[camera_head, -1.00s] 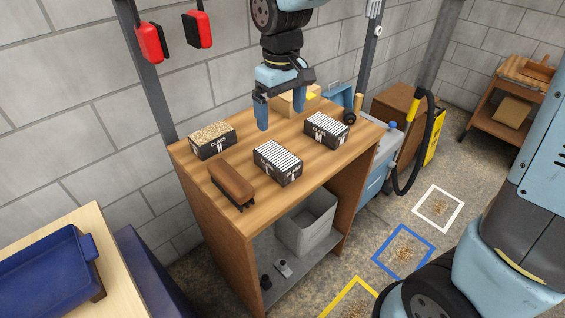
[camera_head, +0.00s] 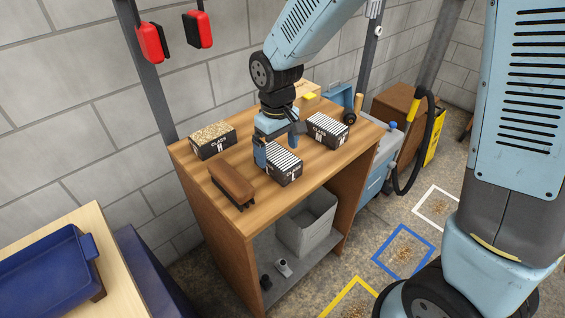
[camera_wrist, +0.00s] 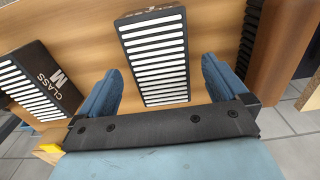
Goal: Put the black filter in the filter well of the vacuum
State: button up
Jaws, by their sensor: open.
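A black filter with white pleats (camera_head: 287,168) lies on the wooden bench, partly hidden by my gripper (camera_head: 280,150). My gripper is open above it, pointing down. In the wrist view the pleated filter (camera_wrist: 157,58) shows between the open fingers (camera_wrist: 160,75), with a gap on each side. A second black pleated filter (camera_head: 327,133), marked CLASS M in the wrist view (camera_wrist: 38,85), lies to the right. A third black box (camera_head: 212,141) with a tan, dirty-looking top lies at the left. The vacuum (camera_head: 376,172), grey-blue with a black hose, stands right of the bench; its filter well cannot be made out.
A brown brush (camera_head: 232,184) lies near the bench's front left edge. A blue dustpan (camera_head: 341,97) and a small open box (camera_head: 306,91) are at the back. A grey bin (camera_head: 307,222) is on the shelf below. Floor squares (camera_head: 403,250) lie right of the bench.

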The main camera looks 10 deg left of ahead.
aim_at(277, 155)
jog(key=shift+f, duration=1.7)
jog(key=shift+c, duration=0.5)
jog(key=c, duration=1.1)
jog(key=shift+r, duration=0.15)
